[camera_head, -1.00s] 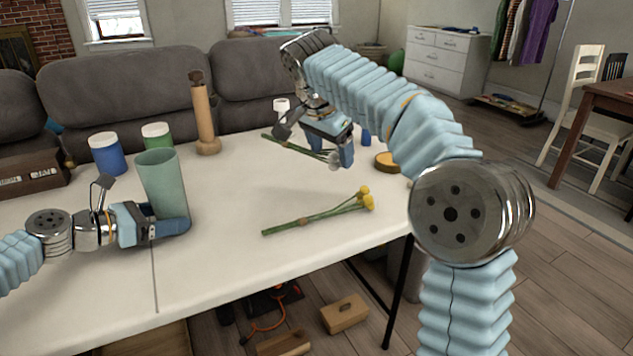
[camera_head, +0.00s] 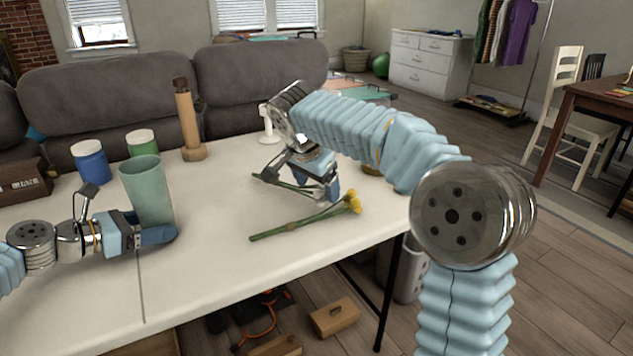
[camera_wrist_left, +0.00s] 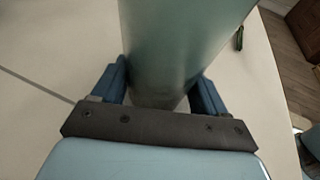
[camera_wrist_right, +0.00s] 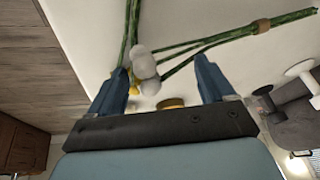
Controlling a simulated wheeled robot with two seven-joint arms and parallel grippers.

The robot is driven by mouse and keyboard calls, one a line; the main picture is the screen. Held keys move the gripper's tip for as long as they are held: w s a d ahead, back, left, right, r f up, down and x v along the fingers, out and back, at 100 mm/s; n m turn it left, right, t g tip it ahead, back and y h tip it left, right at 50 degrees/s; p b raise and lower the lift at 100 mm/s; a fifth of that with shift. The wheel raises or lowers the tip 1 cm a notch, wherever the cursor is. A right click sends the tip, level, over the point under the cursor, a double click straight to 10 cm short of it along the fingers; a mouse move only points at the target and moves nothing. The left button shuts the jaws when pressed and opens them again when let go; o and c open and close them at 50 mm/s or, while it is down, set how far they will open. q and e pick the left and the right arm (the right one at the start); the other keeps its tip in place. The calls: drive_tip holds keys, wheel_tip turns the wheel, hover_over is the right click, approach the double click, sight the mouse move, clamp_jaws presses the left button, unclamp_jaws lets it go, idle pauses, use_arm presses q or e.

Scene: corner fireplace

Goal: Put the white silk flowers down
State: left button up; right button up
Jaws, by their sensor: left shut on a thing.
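The white silk flowers have white blossoms (camera_wrist_right: 143,64) and thin green stems (camera_head: 287,187). They lie on the white table (camera_head: 215,255) under my right gripper. My right gripper (camera_head: 325,192) is low at the tabletop with its fingers apart; in the right wrist view (camera_wrist_right: 160,85) the blossoms show just beyond and between the fingertips, with no finger clamped on them. In the head view the gripper hides the blossoms. My left gripper (camera_head: 160,236) is shut around the lower part of a green vase (camera_head: 146,190), which stands upright; it also fills the left wrist view (camera_wrist_left: 175,45).
Yellow flowers (camera_head: 305,219) lie on the table just in front of the right gripper. Blue (camera_head: 90,162) and green (camera_head: 142,144) jars, a wooden pepper mill (camera_head: 187,125) and a wooden box (camera_head: 22,182) stand at the back left. The table's front middle is clear.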

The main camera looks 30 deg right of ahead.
drive_tip(key=shift+o, duration=1.3)
drive_tip(key=shift+r, duration=0.3)
drive_tip(key=v, duration=1.2)
